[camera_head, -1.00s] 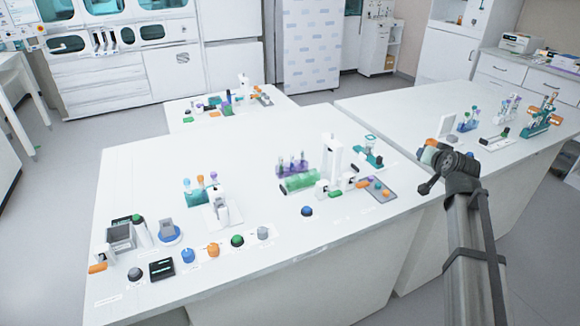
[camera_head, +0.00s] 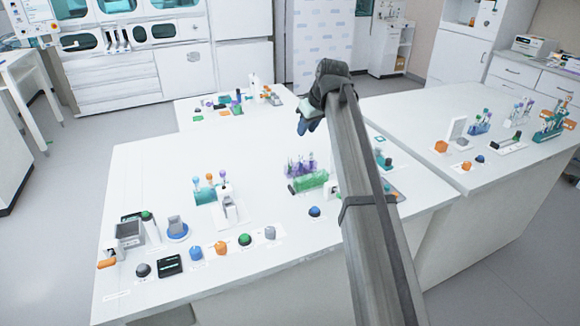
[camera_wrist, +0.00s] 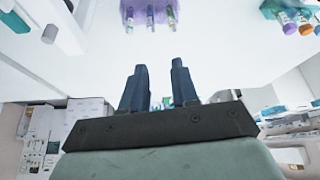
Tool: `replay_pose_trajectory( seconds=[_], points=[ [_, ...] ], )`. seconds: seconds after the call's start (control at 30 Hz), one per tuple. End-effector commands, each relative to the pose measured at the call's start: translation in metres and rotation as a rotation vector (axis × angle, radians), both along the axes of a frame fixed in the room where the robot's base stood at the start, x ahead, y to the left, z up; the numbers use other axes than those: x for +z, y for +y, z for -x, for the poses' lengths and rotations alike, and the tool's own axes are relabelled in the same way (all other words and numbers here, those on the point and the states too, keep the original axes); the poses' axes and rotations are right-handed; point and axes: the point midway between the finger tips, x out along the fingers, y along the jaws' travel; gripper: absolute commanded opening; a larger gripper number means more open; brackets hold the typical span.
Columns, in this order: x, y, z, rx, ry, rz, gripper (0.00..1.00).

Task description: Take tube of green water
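My gripper (camera_head: 304,125) is above the far part of the middle table. In the wrist view my gripper (camera_wrist: 160,66) has its two dark blue fingers apart with nothing between them. A purple rack (camera_head: 291,168) holding upright tubes stands on that table, below and in front of my gripper. In the wrist view the purple rack (camera_wrist: 157,5) shows at the top edge, apart from the fingers, with three tubes (camera_wrist: 150,16). I cannot tell which tube holds green water. A teal rack (camera_head: 205,198) with tubes capped blue, orange and purple stands farther left.
A translucent green block (camera_head: 312,181) lies just in front of the purple rack. Blue, orange, green and grey knobs (camera_head: 221,248) line the front left. My arm hides part of the middle table. Bare table (camera_head: 160,165) lies at the left rear.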

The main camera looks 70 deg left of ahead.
Motion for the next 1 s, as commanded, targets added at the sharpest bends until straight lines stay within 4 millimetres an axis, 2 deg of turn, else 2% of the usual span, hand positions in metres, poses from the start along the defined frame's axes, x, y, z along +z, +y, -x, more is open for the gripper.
replay_pose_trajectory(
  seconds=[0.1,0.2,0.37,0.73,1.0],
  points=[
    [-0.003,0.004,0.016,0.057,-0.006,0.056,0.29],
    [-0.007,0.004,0.02,0.072,-0.007,0.073,0.29],
    [-0.021,0.009,0.021,0.073,-0.006,0.075,0.29],
    [-0.075,0.031,0.027,0.072,-0.005,0.073,0.29],
    [-0.089,0.036,0.029,0.071,-0.006,0.072,0.29]
  ],
)
